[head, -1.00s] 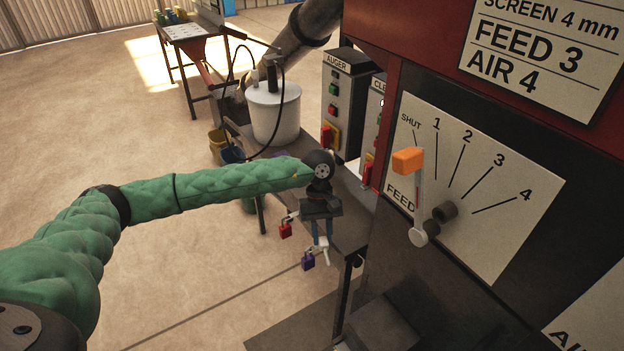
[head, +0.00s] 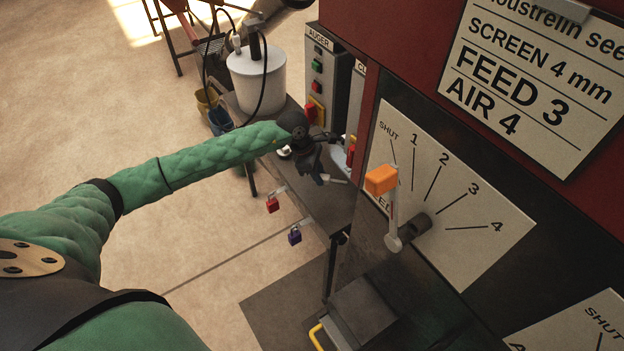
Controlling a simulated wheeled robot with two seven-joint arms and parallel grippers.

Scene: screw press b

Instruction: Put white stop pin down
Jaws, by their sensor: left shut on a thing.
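My left gripper (head: 318,170) is over the dark bench, beside the front of the machine. It is shut on a small pale thing at its fingertips, which I take for the white stop pin (head: 337,181). The pin's shape is mostly hidden by the fingers, and I cannot tell whether it touches the bench. My right gripper is out of view.
The dark bench (head: 325,208) carries a white tub (head: 256,80). A red padlock (head: 272,205) and a purple padlock (head: 295,235) hang by its front edge. The feed dial (head: 455,190) with an orange-handled lever (head: 381,180) stands close on the right.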

